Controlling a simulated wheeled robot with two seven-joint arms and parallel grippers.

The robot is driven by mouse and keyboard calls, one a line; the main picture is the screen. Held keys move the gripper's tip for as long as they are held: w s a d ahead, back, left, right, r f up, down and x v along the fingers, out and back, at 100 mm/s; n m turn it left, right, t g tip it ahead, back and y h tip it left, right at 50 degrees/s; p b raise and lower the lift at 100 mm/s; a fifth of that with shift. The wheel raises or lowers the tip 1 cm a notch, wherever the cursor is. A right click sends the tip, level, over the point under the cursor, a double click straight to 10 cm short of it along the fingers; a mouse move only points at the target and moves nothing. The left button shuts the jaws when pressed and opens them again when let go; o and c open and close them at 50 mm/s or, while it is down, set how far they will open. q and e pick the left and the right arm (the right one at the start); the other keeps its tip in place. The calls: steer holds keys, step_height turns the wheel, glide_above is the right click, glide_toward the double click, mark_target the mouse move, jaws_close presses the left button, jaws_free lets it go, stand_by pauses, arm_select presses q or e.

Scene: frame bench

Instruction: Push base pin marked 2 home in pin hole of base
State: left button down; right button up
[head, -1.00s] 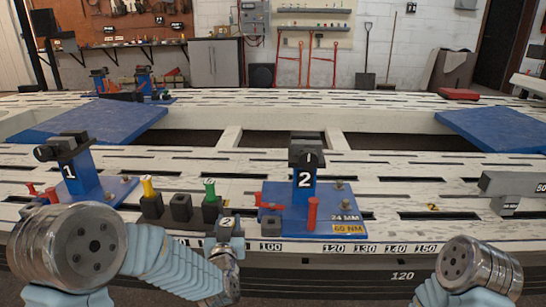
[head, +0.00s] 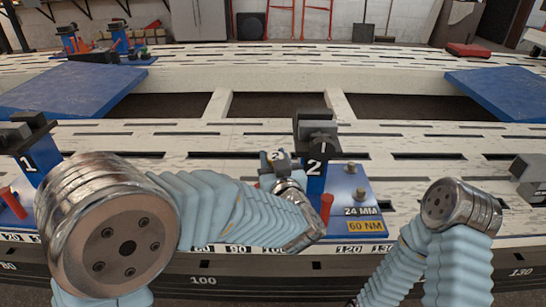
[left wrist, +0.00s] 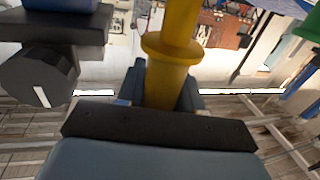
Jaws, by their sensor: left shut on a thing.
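My left gripper (head: 274,164) is just left of the blue post of the base marked 2 (head: 353,190). In the left wrist view, which is upside down, its fingers close on a yellow flanged pin (left wrist: 168,75). A small grey piece marked 2 (head: 283,156) shows at the fingers in the head view; I take it as the pin's marked part. The pin's lower end and the pin hole are hidden, so I cannot tell how deep it sits. My right gripper is out of view.
A dark clamp head (head: 315,128) tops the post close right of my left gripper. A red pin (head: 326,207) stands on the base. A post marked 1 (head: 37,160) stands at left. A green part (left wrist: 308,22) shows in the wrist view. A grey block (head: 530,180) lies at right.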

arm_select(q)
step_height(320, 180, down, 6)
steer(key=b, duration=0.4)
steer(key=shift+r, duration=0.1)
stand_by(1.8)
steer(key=shift+f+b, duration=1.9)
steer(key=shift+f, duration=2.1)
steer(key=c, duration=0.7)
jaws_free()
steer(key=shift+s, duration=0.1)
steer(key=shift+o, duration=0.2)
